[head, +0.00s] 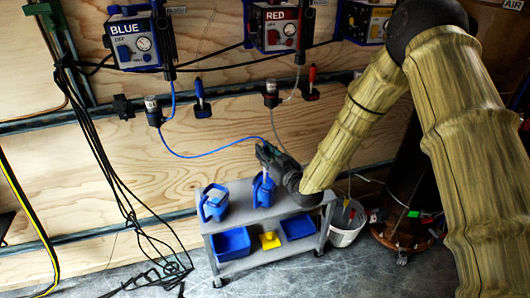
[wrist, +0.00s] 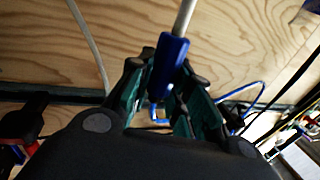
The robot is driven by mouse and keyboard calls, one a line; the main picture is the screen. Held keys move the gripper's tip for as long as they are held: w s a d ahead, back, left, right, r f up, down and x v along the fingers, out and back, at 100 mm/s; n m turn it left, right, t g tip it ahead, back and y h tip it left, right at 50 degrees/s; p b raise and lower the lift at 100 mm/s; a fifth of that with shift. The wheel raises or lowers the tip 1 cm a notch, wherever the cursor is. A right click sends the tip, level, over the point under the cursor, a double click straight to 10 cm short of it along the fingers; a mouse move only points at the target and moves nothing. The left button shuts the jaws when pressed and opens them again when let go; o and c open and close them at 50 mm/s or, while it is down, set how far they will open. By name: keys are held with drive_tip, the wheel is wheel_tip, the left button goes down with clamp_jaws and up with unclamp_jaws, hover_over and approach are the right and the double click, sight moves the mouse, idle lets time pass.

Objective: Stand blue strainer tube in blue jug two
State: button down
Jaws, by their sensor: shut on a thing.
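My gripper (head: 268,158) is over the right part of the grey cart's top, above the right-hand blue jug (head: 262,193). In the wrist view, my gripper (wrist: 170,112) is shut on the blue strainer tube (wrist: 170,62), a blue sleeve with a pale rod running up out of the picture. A small blue shape shows below, between the fingers; I cannot tell if it is the jug. In the head view the tube cannot be made out clearly against the jug. A second blue jug (head: 214,205) stands to the left. I cannot read any jug number.
The grey cart (head: 225,222) stands against the plywood wall. Its lower shelf holds blue bins (head: 232,243) and a yellow piece (head: 269,240). A white bucket (head: 345,228) stands right of the cart. A blue hose (head: 205,155) and black cables (head: 100,160) hang along the wall.

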drive_tip(key=shift+f, duration=0.45)
idle(0.4)
drive_tip(key=c, duration=1.2)
unclamp_jaws()
drive_tip(key=shift+c, duration=0.2)
drive_tip(key=v, duration=1.2)
drive_tip(key=shift+s+f, duration=0.1)
drive_tip(key=shift+f, duration=0.05)
